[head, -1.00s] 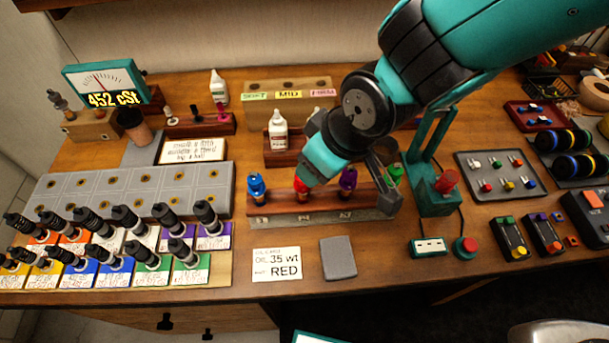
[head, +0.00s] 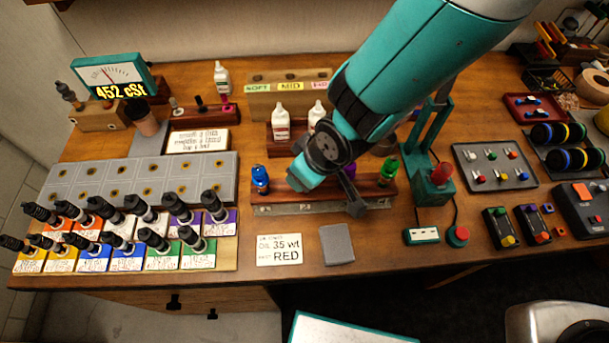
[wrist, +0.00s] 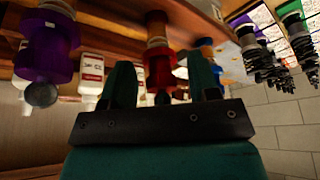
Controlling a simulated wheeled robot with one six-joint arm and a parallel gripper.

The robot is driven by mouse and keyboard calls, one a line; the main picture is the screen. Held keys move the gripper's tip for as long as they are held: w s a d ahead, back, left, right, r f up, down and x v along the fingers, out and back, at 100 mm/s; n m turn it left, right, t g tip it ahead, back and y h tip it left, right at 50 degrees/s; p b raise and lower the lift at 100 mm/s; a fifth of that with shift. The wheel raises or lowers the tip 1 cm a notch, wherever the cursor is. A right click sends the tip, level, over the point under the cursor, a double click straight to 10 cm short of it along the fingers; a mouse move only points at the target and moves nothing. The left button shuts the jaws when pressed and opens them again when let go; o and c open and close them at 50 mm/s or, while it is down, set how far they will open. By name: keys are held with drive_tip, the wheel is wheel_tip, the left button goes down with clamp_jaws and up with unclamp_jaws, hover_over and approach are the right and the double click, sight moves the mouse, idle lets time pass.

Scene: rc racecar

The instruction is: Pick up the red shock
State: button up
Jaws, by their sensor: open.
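The red shock (wrist: 160,70) hangs in the wooden rack (head: 266,198), between a purple shock (wrist: 48,48) and a blue shock (head: 260,178). In the head view my gripper and wrist hide the red shock. My gripper (wrist: 163,77) is open, with one teal finger on each side of the red shock in the wrist view. I cannot tell whether either finger touches it. In the head view my gripper (head: 325,188) is low at the front of the rack.
A green shock (head: 389,170) stands at the rack's right end. White bottles (head: 280,124) stand behind the rack. A teal press (head: 432,180) is close on the right. A card reading RED (head: 279,250) and a grey pad (head: 337,244) lie in front.

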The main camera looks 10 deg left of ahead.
drive_tip(key=c, duration=0.9)
drive_tip(key=shift+r, duration=0.15)
wheel_tip(320, 180, up, 28)
drive_tip(key=shift+f+p, duration=0.25)
drive_tip(key=shift+p, duration=0.5)
drive_tip(key=shift+d, duration=0.1)
idle(0.3)
